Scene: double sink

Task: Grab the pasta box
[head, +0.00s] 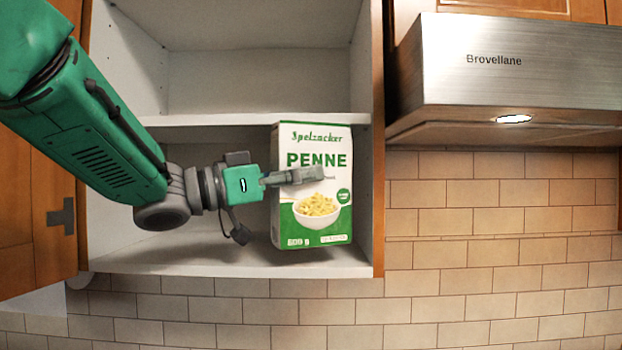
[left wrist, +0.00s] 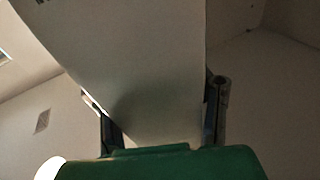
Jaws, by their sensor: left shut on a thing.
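The pasta box (head: 320,238) is white and green, marked PENNE, and stands upright on the lower shelf of the open cabinet, near its right wall. My left gripper (head: 300,177) reaches in from the left and is shut on the box, with one finger across the front face. In the left wrist view the box (left wrist: 150,60) fills the space between the two fingers of the left gripper (left wrist: 160,120). The far finger is hidden behind the box in the head view. My right gripper is not in view.
The cabinet shelf (head: 220,120) runs just above the box, and the cabinet's right side wall (head: 377,200) is close beside it. A range hood (head: 500,75) juts out at the right. An open wooden door (head: 35,220) stands at the left. The upper compartment is empty.

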